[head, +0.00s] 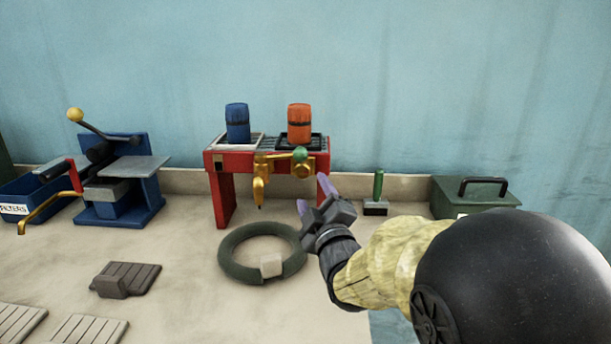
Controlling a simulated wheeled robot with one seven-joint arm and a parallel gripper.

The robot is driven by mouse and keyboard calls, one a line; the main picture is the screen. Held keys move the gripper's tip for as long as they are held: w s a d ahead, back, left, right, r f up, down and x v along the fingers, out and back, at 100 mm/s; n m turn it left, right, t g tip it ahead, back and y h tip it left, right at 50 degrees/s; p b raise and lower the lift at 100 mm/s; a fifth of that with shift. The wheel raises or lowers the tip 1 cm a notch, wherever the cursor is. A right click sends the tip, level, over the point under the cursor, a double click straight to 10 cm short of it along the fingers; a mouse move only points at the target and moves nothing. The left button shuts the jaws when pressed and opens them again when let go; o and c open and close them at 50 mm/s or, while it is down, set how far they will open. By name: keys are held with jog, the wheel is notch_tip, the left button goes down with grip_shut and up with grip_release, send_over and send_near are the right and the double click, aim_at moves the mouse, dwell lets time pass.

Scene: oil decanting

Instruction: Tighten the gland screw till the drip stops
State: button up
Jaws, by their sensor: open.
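A red stand (221,197) carries brass pipework (273,159) on its front. A brass spout (259,187) hangs down at its left end, with a small dark tip that may be a drop. A green knob (300,154) sits on the brass fitting at the right. I cannot pick out the gland screw for certain at this size. My gripper (313,196) has two purple fingers spread apart and empty. In the picture it is just below and right of the brass fitting, and no contact shows.
A blue canister (237,124) and an orange canister (299,124) stand on the red stand. A dark green ring (233,268) with a pale block lies in front. A green-handled tool (377,188) and green box (476,194) are right; a blue press (124,203) is left.

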aim_at(304, 174)
jog(key=x, duration=0.6)
jog(key=shift+w+a, duration=0.1)
jog(key=shift+w, duration=0.25)
jog(key=shift+s, duration=0.1)
jog(key=c, duration=1)
